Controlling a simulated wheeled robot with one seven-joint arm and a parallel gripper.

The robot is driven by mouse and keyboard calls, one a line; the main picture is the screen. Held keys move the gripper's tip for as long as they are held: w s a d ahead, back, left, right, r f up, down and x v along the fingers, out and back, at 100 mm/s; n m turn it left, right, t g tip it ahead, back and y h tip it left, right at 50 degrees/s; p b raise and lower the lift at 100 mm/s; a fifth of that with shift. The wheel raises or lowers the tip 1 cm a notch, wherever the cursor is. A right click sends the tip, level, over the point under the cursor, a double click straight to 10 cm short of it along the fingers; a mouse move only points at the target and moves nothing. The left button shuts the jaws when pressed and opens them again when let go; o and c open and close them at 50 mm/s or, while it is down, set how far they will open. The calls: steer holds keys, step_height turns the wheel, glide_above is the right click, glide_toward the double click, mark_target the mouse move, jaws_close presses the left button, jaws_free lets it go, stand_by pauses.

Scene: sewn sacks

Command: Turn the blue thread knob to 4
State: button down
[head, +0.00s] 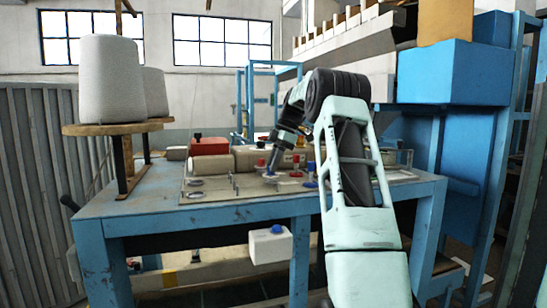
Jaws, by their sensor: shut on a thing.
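My arm reaches over the blue table to the flat plate of controls, and my gripper (271,172) points down and to the left. Its fingertips are low at the plate, closed on a small bluish part that looks like the blue thread knob; its pointer and numbers are too small to read. Red knobs stand beside the gripper, one to the left (262,162) and one to the right (296,173). Other blue parts (311,184) show further right, near my arm. My arm hides part of the plate's right side.
The blue table (150,203) carries a round wooden stand (88,129) with large white thread cones (111,78) at left. A red box (209,146) and beige cylinders lie behind the plate.

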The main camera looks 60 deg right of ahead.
steer(key=n+p, duration=0.1)
steer(key=n+g, duration=0.1)
steer(key=shift+w+d+r+n+y+p, duration=0.1)
steer(key=shift+w+r+n+y+p, duration=0.1)
steer(key=shift+n+y+p, duration=0.15)
steer(key=n+g+p, duration=0.1)
steer(key=n, duration=0.2)
steer(key=shift+f+n, duration=0.15)
steer(key=shift+n, duration=0.2)
steer(key=n+g, duration=0.1)
steer(key=n, duration=0.1)
steer(key=n+g, duration=0.1)
steer(key=n, duration=0.3)
steer(key=shift+w+g, duration=0.25)
steer(key=shift+g, duration=0.15)
steer(key=shift+n, duration=0.3)
steer(key=c, duration=1.2)
jaws_free()
steer(key=shift+c, duration=0.2)
